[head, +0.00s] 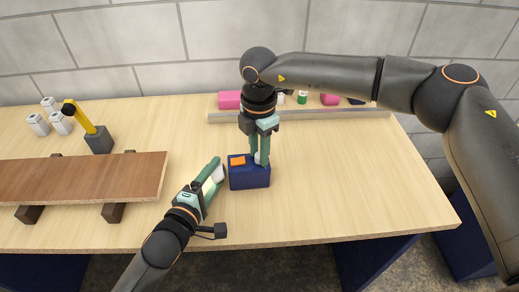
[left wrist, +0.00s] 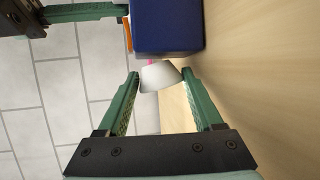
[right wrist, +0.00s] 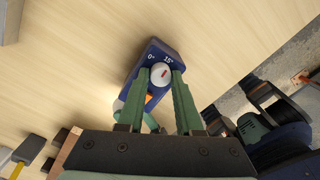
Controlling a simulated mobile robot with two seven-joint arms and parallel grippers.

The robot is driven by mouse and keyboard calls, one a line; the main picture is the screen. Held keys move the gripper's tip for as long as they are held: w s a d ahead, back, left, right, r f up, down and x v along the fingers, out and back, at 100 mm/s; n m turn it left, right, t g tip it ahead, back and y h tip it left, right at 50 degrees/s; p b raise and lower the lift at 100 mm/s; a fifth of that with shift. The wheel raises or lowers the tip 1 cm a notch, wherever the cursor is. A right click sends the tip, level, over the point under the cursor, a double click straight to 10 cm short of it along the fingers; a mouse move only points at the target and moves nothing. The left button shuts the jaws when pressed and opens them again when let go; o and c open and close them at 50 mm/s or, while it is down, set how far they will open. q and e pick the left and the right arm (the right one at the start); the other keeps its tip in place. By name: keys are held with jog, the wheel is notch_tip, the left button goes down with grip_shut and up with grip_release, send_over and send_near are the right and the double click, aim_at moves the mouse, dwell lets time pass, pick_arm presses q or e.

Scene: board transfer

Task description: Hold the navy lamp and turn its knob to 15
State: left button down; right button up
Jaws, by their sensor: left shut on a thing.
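The navy lamp (head: 249,178) is a box standing on the table, with an orange patch (head: 237,161) on top and a white tapered part (left wrist: 160,76) on its left side. My left gripper (head: 218,171) is shut on that white part; both fingertips touch it in the left wrist view. The white round knob (right wrist: 160,76) is on the lamp's top, with a short red mark tilted to the upper right and the labels 0° and 15° beyond it. My right gripper (right wrist: 163,72) points down with a finger on either side of the knob, seemingly apart from it.
A brown board (head: 85,178) lies on dark supports at the left. A yellow-armed dark block (head: 98,139) and white cups (head: 39,124) stand behind it. A grey rail (head: 330,115) runs along the back, with pink items (head: 229,100) behind it. The table right of the lamp is clear.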

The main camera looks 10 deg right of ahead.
aim_at(258, 156)
pick_arm(q)
jog(key=shift+d+r, duration=0.25)
jog(key=shift+r, duration=0.05)
pick_arm(e)
jog(key=shift+o, duration=0.7)
jog(key=shift+a, duration=0.2)
jog(key=shift+d, duration=0.1)
pick_arm(q)
jog(key=shift+a+f, duration=0.1)
pick_arm(e)
jog(key=shift+r, duration=0.15)
pick_arm(q)
jog(key=shift+a+f, duration=0.1)
pick_arm(e)
notch_tip(258, 156, up, 12)
jog(key=shift+f, duration=0.15)
pick_arm(q)
grip_release()
